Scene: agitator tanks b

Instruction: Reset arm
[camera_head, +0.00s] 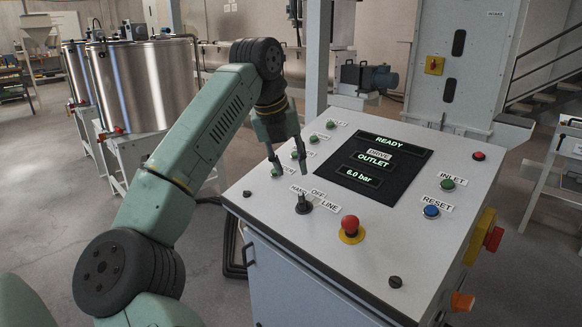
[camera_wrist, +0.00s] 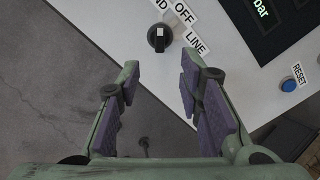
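My arm reaches from the lower left over the control console in the head view. My gripper (camera_head: 289,165) points down above the left part of the panel. In the wrist view its two fingers (camera_wrist: 158,76) stand apart with nothing between them, so it is open and empty. A black selector knob (camera_head: 303,204) labelled HAND, OFF and LINE is on the panel in front of the gripper. It also shows in the wrist view (camera_wrist: 160,38), beyond the fingertips and apart from them. A blue RESET button (camera_head: 431,211) is at the panel's right.
The console (camera_head: 262,192) carries a screen (camera_head: 372,165) reading READY, OUTLET and 6.0 bar, a red mushroom button (camera_head: 350,224), a green INLET button (camera_head: 447,184) and several green buttons along its far left edge. Steel tanks (camera_head: 150,85) stand behind my arm. Grey floor (camera_head: 60,215) is open at left.

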